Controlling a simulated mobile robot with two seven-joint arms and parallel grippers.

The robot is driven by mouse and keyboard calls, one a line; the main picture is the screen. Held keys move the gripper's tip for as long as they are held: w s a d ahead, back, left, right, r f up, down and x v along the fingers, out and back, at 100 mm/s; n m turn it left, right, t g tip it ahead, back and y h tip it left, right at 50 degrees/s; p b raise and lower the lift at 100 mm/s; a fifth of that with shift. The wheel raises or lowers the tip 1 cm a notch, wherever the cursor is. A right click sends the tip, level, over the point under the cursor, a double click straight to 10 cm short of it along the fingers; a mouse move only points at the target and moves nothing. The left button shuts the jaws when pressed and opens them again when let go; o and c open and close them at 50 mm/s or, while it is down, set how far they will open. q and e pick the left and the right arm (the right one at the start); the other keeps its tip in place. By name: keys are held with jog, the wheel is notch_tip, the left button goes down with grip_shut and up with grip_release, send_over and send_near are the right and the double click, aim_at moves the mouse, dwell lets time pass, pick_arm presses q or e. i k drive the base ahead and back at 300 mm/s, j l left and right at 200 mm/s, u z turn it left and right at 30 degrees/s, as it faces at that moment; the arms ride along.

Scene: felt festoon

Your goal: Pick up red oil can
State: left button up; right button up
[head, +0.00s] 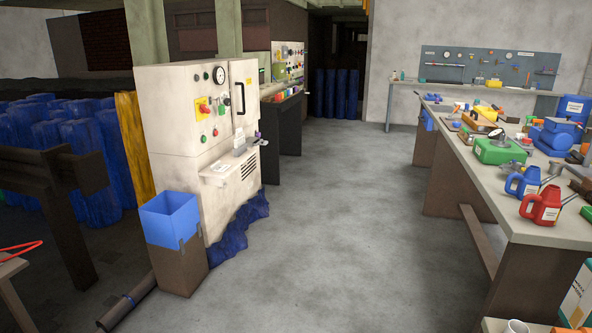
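A red oil can (541,206) with a pale label stands upright on the long workbench (478,176) at the right. It is near the bench's front edge, and its spout points up to the right. A blue oil can (522,182) of similar shape stands just behind it to the left. Neither of my grippers shows in the head view.
A green canister (500,151) and other clutter crowd the bench behind the cans. The grey floor (330,220) in the middle is clear. A white control cabinet (190,120) and an open blue bin (170,217) stand at the left. A wooden brace sticks out below the bench.

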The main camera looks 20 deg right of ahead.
aim_at(548, 206)
jog(key=i+l+z, duration=0.1)
jog(key=i+z, duration=1.5)
jog(key=z, duration=0.2)
